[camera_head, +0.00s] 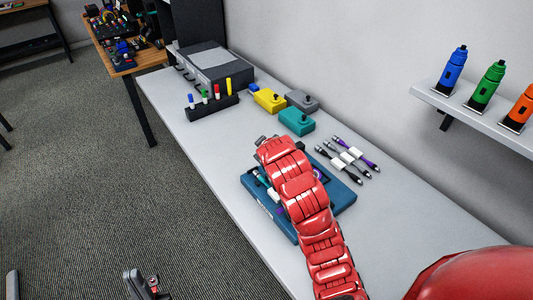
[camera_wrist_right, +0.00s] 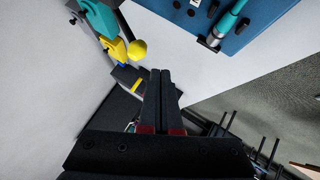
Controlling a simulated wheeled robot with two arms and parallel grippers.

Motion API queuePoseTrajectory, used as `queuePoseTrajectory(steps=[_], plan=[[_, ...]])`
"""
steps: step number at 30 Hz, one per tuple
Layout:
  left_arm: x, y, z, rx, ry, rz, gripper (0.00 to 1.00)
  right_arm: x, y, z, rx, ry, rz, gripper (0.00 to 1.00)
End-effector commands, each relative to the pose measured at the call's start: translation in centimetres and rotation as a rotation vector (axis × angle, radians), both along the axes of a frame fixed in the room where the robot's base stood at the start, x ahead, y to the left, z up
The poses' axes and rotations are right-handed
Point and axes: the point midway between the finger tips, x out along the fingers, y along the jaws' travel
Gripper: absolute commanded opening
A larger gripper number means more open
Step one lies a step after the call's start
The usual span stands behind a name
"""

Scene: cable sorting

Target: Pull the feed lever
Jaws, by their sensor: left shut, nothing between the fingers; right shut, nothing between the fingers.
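No part is clearly marked as the feed lever. The yellow box (camera_wrist_right: 115,48) and teal box (camera_wrist_right: 100,16) also show at the upper left of the right wrist view. My right gripper (camera_wrist_right: 160,73) is shut and empty in that view, apart from these boxes. In the head view its red arm reaches over the blue tray, its fingers not clear. My left gripper (camera_head: 146,284) is shut and empty, low at the left, over the floor.
A blue tray (camera_head: 264,211) lies under my right arm, with cables partly hidden. Several cables with white tags (camera_head: 343,158) lie beside it. A marker rack (camera_head: 212,107) and a grey machine (camera_head: 212,63) stand farther back. A shelf (camera_head: 446,99) holds coloured bottles at right.

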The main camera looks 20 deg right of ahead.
Motion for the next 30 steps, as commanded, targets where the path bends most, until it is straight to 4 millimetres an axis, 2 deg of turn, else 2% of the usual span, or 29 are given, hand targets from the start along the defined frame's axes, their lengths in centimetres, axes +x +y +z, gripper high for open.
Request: queuePoseTrajectory(steps=[3, 4, 5, 7, 12, 15, 30], plan=[[0.0, 0.0, -1.1, 0.0, -0.001, 0.0, 0.0, -1.9, 0.2, 1.5, 0.002, -0.008, 0.0, 0.0], [0.0, 0.0, -0.7, 0.0, 0.0, 0.0, 0.0, -2.4, 0.1, 2.2, 0.001, -0.007, -0.001, 0.0], [0.0, 0.0, 1.2, 0.0, 0.001, 0.0, 0.0, -2.9, 0.1, 3.5, -0.001, -0.002, -0.001, 0.0], [0.0, 0.0, 2.8, 0.0, -0.001, 0.0, 0.0, -4.0, 0.3, 4.5, -0.003, -0.001, 0.001, 0.0], [0.0, 0.0, 5.1, 0.0, -0.001, 0.0, 0.0, -5.1, 0.7, 5.0, 0.004, 0.002, 0.006, 0.0], [0.0, 0.0, 5.8, 0.0, 0.0, 0.0, 0.0, -5.5, 0.6, 5.2, 0.003, -0.001, 0.003, 0.0], [0.0, 0.0, 6.1, 0.0, 0.0, 0.0, 0.0, -5.9, 0.5, 5.0, 0.002, 0.0, 0.0, 0.0]])
